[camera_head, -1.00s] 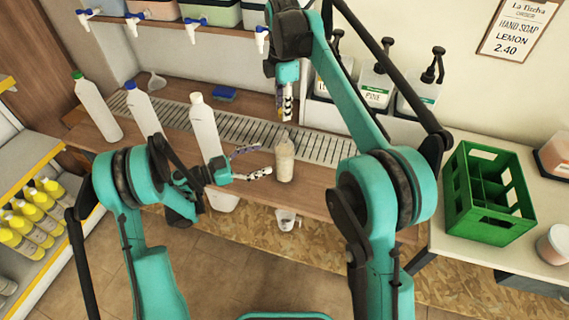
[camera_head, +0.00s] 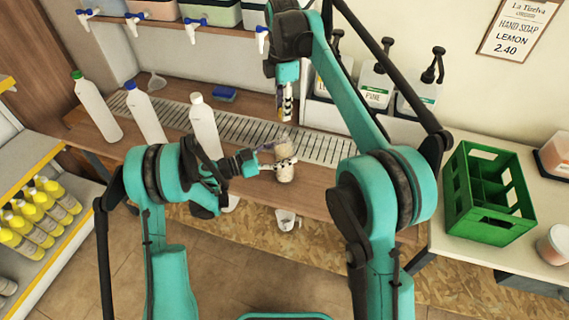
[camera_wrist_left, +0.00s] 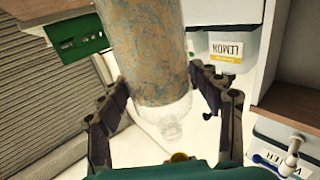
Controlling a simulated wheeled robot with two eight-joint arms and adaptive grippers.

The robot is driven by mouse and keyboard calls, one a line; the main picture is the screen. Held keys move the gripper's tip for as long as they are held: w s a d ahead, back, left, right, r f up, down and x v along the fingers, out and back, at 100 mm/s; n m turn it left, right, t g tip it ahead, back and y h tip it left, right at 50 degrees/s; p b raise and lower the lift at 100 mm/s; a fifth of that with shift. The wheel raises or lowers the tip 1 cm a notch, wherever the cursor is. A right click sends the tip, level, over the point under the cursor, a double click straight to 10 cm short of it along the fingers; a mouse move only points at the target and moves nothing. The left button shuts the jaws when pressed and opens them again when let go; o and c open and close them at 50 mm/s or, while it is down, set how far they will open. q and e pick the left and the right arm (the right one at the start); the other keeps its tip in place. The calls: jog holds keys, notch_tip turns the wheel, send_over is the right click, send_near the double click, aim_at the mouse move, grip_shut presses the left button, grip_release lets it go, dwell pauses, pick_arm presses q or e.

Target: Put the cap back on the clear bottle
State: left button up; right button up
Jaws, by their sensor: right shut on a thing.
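The clear bottle (camera_head: 285,172) stands upright near the front of the wooden counter, with pale beige contents and an open, capless top. My left gripper (camera_head: 279,164) is around its upper body from the left. In the left wrist view the bottle (camera_wrist_left: 148,45) lies between the two fingers (camera_wrist_left: 165,92), with small gaps showing, so the gripper looks open. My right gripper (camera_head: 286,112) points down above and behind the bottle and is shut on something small. The cap is not clearly visible; the fingers hide what they hold.
White bottles with green (camera_head: 97,110), blue (camera_head: 145,112) and white (camera_head: 205,125) caps stand to the left. A slotted drain strip (camera_head: 245,127) runs behind. Pump containers (camera_head: 375,88) stand at the back right, a green crate (camera_head: 487,195) at the right. A small cup (camera_head: 287,219) is below the counter edge.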

pick_arm(q)
jog(key=c, duration=1.1)
pick_arm(e)
jog(key=shift+d+f, duration=0.1)
jog(key=shift+f, duration=2.4)
jog(key=shift+f, duration=0.1)
jog(key=shift+f, duration=0.8)
pick_arm(q)
grip_shut()
pick_arm(e)
jog(key=shift+f, duration=0.55)
